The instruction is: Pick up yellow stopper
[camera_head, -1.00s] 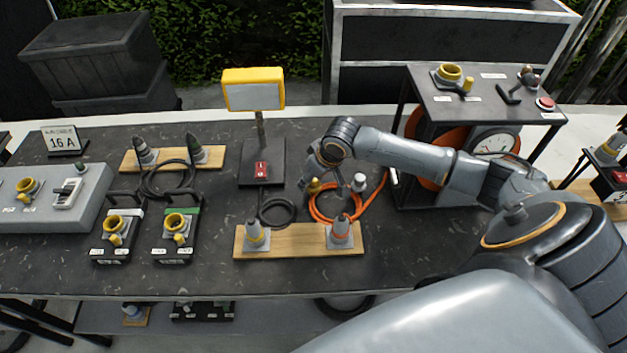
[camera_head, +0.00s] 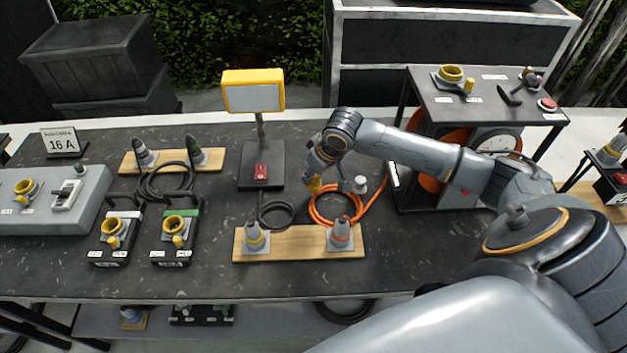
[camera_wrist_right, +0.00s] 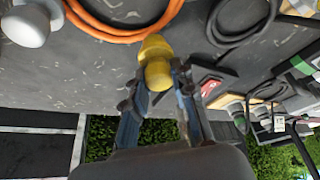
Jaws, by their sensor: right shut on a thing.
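The yellow stopper (camera_wrist_right: 156,62) is between the fingertips of my right gripper (camera_wrist_right: 160,82) in the right wrist view. The gripper is shut on it. In the head view the stopper (camera_head: 314,185) shows as a small yellow shape under my right gripper (camera_head: 325,172), beside the orange cable coil. I cannot tell how far it is above the table. A white stopper (camera_head: 360,184) stands to its right, inside the coil's area; it also shows at the top left of the right wrist view (camera_wrist_right: 28,24). My left gripper is not in view.
The orange cable (camera_head: 338,222) and a black cable (camera_head: 277,226) lie near the gripper. A wooden board (camera_head: 290,243) with two plugs is in front. A lamp stand (camera_head: 262,178) is to the left, and a black raised stand (camera_head: 490,98) to the right.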

